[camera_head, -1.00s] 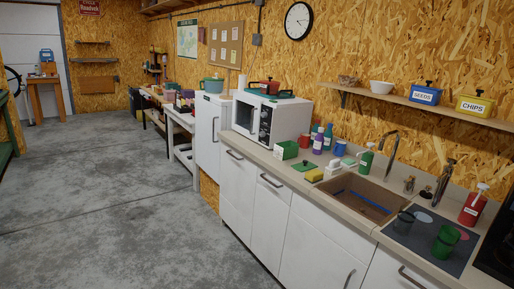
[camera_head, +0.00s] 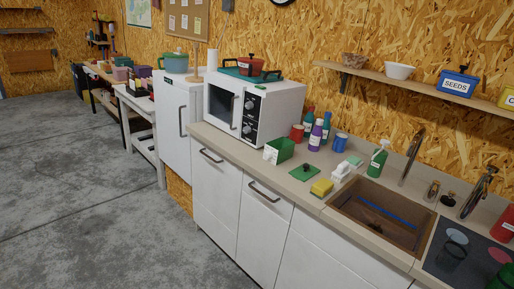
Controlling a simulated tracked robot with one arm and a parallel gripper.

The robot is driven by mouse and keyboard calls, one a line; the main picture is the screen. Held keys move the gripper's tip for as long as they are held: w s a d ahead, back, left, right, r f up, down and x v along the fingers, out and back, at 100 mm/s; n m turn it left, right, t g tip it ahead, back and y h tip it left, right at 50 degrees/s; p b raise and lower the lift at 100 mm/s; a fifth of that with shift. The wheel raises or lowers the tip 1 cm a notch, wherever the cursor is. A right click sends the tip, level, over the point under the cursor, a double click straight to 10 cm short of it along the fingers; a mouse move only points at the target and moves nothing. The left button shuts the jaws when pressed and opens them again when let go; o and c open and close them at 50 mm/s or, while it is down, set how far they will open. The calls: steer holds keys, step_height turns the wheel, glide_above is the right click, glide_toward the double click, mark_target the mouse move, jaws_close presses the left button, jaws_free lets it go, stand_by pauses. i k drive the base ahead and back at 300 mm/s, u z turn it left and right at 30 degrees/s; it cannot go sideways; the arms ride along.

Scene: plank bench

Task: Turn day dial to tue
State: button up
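No dial with readable day names shows in this view, so I cannot tell which thing is the day dial. The white microwave (camera_head: 224,103) on the counter has a black panel with small round knobs (camera_head: 249,129); their markings are too small to read. My gripper is not in view.
The counter (camera_head: 300,187) holds a green box (camera_head: 279,150), bottles (camera_head: 315,136), a yellow sponge (camera_head: 321,188) and a sink (camera_head: 380,216). A shelf (camera_head: 420,91) hangs above. A white fridge (camera_head: 179,124) and work tables stand beyond. The concrete floor (camera_head: 90,200) at left is clear.

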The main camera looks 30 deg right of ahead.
mark_target(268, 155)
steer(key=u, duration=0.1)
steer(key=i, duration=0.35)
steer(key=z, duration=0.65)
steer(key=i, duration=2.05)
steer(key=u, duration=0.45)
